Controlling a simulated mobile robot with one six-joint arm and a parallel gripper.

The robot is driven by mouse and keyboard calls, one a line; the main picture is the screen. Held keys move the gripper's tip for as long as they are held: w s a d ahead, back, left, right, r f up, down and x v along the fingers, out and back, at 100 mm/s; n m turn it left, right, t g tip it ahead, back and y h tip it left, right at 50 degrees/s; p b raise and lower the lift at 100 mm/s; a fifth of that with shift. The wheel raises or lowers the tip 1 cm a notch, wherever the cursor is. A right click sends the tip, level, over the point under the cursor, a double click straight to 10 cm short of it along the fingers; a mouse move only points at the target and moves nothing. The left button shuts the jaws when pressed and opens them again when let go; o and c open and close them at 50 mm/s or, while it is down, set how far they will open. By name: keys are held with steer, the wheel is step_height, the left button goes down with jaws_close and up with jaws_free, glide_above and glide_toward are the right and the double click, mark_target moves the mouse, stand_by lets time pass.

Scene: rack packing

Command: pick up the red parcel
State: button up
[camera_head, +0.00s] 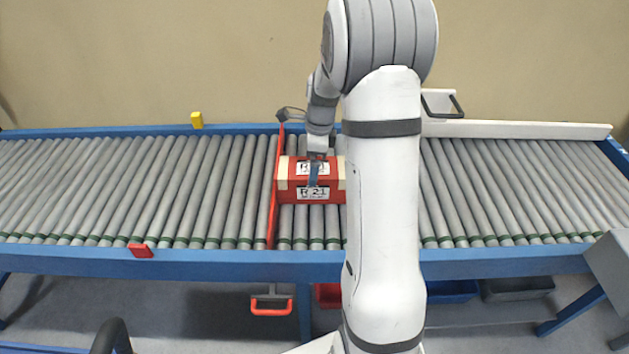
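The red parcel (290,192) lies on the roller conveyor, to the left of my arm. It has cream strips at its sides and white printed labels on its top and front. A red stop bar stands along its left side, touching or very close to it. My gripper (315,178) is at the parcel, with a finger in front of its labels. The other finger is hidden, so I cannot see whether the fingers press on the parcel. My arm covers the area to the right of the parcel.
The roller conveyor (120,190) has blue side rails and empty rollers on the left and right. The red bar (273,190) crosses it. A white rail (520,130) runs along the back right. A grey box (608,265) stands at the front right. Bins sit below.

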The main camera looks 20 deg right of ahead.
step_height(320, 180, down, 5)
steer(key=shift+a+r, duration=0.15)
steer(key=shift+r, duration=0.05)
steer(key=c, duration=1.3)
steer(key=shift+r, duration=0.15)
